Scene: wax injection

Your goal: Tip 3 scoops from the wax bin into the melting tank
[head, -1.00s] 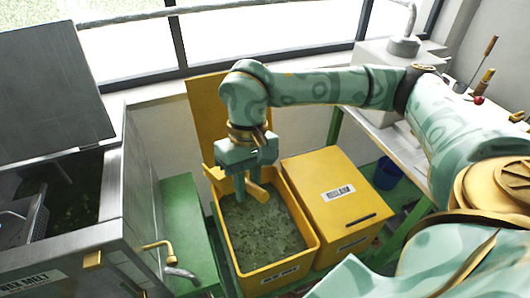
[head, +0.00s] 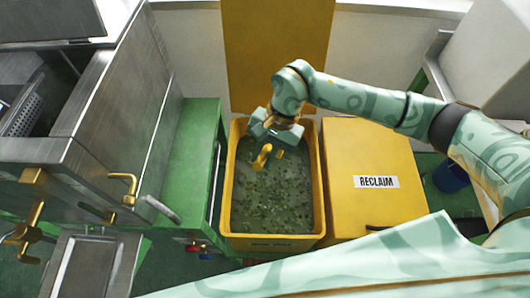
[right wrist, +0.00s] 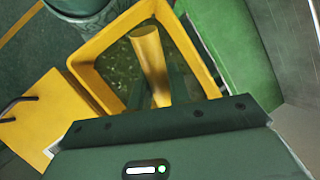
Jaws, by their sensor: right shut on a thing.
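My right gripper (head: 272,142) is over the back part of the bin, pointing down, shut on a yellow scoop (head: 262,157). In the right wrist view the scoop (right wrist: 150,60) shows as a yellow bar above the wax; I cannot tell whether it holds wax or touches it. The steel melting tank (head: 120,100) is at the left, its opening showing a perforated basket (head: 22,115). My left gripper is not in view.
A closed yellow reclaim box (head: 375,205) stands close to the bin's right side. A green stand (head: 190,150) lies between tank and bin. Brass taps (head: 122,188) stick out from the tank's front. A blue bucket (head: 450,175) is at the right.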

